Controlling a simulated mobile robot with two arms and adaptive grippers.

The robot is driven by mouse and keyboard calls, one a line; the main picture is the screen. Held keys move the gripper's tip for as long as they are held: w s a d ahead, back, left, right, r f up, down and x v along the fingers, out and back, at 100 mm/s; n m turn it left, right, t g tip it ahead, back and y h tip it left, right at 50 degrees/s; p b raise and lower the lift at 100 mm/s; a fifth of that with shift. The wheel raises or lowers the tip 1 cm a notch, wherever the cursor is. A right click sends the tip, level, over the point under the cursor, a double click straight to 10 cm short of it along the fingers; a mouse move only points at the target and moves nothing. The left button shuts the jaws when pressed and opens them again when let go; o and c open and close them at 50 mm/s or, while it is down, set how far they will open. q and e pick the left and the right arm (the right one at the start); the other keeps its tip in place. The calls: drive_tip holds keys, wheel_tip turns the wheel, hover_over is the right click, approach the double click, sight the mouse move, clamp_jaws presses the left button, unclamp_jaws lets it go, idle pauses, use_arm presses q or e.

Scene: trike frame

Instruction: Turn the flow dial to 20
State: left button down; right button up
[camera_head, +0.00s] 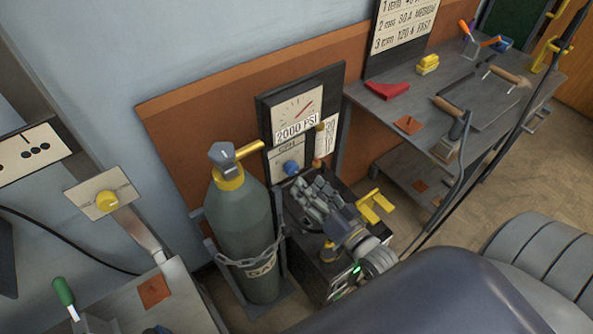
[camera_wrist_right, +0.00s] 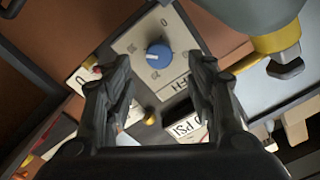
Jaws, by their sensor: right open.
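The flow dial is a blue round knob (camera_head: 291,167) on a pale plate lettered "CFH", below the "2000 PSI" gauge (camera_head: 297,108). In the right wrist view the knob (camera_wrist_right: 158,55) shows ahead, between the two dark fingers, with the plate (camera_wrist_right: 130,42) around it. Its pointer setting is too small to read. My right gripper (camera_head: 312,193) is open and empty, in front of and below the dial in the head view. Its fingers appear apart from the knob. My left gripper is not in view.
A grey-green gas cylinder (camera_head: 245,230) with a yellow valve and a chain stands left of the dial. A workbench (camera_head: 480,95) with tools is at the upper right. A yellow knob (camera_head: 107,201) on a plate is at the left.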

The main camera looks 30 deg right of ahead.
sight(294, 171)
drive_tip(key=w, duration=0.4)
drive_tip(key=w+a, duration=0.1)
drive_tip(key=w, duration=0.1)
drive_tip(key=shift+w+f, duration=0.1)
drive_tip(key=shift+w, duration=0.2)
drive_tip(key=c, duration=1.1)
